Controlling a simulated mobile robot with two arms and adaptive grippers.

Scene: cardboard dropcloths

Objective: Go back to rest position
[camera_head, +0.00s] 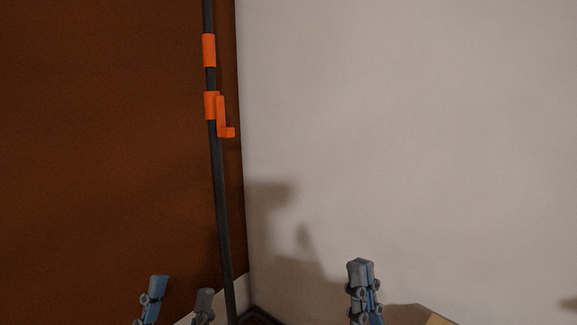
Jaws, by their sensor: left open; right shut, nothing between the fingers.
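My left gripper (181,288) shows at the bottom left, pointing up. Its two blue-grey fingers are spread apart with nothing between them. My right gripper (361,268) shows at the bottom, right of centre, also pointing up. Its fingers are together and hold nothing. The rest of both arms is below the picture edge.
A dark upright pole (220,200) with orange fittings (213,105) stands in the corner, right of my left gripper. A brown surface (100,150) is on the left and a pale wall (410,140) on the right. A tan edge (437,320) shows at the bottom.

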